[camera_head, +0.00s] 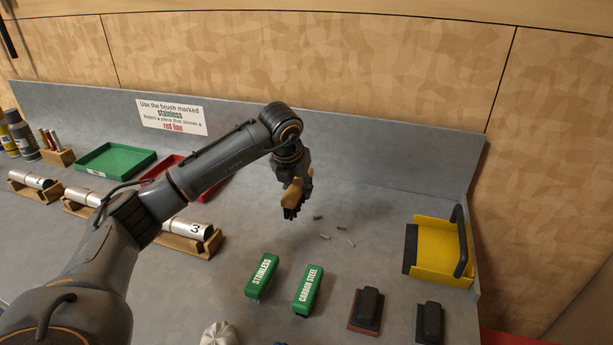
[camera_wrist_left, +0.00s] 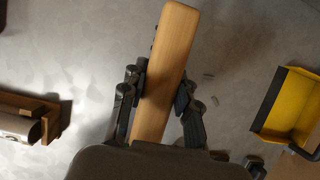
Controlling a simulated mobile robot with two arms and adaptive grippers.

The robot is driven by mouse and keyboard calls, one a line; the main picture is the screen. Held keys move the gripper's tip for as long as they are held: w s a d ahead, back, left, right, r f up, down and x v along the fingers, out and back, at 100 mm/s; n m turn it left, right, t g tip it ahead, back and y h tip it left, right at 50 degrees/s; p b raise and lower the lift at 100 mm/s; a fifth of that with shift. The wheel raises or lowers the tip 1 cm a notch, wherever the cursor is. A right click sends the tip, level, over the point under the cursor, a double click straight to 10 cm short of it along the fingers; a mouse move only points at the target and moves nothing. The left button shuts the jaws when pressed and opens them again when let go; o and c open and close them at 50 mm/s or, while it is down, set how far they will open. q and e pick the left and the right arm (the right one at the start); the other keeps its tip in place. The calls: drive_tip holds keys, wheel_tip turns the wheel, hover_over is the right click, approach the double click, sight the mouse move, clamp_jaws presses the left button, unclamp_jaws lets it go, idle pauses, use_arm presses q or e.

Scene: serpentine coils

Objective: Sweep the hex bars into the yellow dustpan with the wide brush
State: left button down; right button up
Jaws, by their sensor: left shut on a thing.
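My left gripper (camera_head: 297,192) is shut on the wide brush (camera_head: 294,196), a wooden block with dark bristles below. In the left wrist view the brush's wooden back (camera_wrist_left: 165,75) runs between the two fingers of my gripper (camera_wrist_left: 160,83). Several small grey hex bars (camera_head: 341,228) lie scattered on the bench just right of the brush; two small pieces (camera_wrist_left: 208,76) show in the wrist view. The yellow dustpan (camera_head: 440,248) lies farther right, its dark lip facing left toward the bars. It also shows in the wrist view (camera_wrist_left: 282,112). My right gripper is not in view.
Green brushes marked STAINLESS (camera_head: 262,275) and CARBON STEEL (camera_head: 308,290) and two dark-handled blocks (camera_head: 367,308) lie in front. Green (camera_head: 115,160) and red (camera_head: 172,168) trays and metal cylinders on wooden stands are left. Bench between bars and dustpan is clear.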

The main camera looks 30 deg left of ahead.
use_arm(q)
drive_tip(key=shift+w+a+f, duration=0.15)
drive_tip(key=shift+f, duration=0.2)
drive_tip(key=shift+f+b, duration=0.35)
drive_tip(key=shift+f, duration=0.05)
wheel_tip(320, 180, down, 4)
drive_tip(key=b, duration=0.3)
drive_tip(key=shift+a+f, duration=0.1)
drive_tip(key=shift+f, duration=0.5)
drive_tip(key=shift+f+b, duration=0.2)
drive_tip(key=shift+b, duration=0.1)
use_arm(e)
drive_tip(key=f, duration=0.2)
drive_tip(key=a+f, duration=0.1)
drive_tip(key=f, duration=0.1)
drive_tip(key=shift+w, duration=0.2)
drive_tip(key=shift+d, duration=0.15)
use_arm(q)
drive_tip(key=shift+f, duration=0.15)
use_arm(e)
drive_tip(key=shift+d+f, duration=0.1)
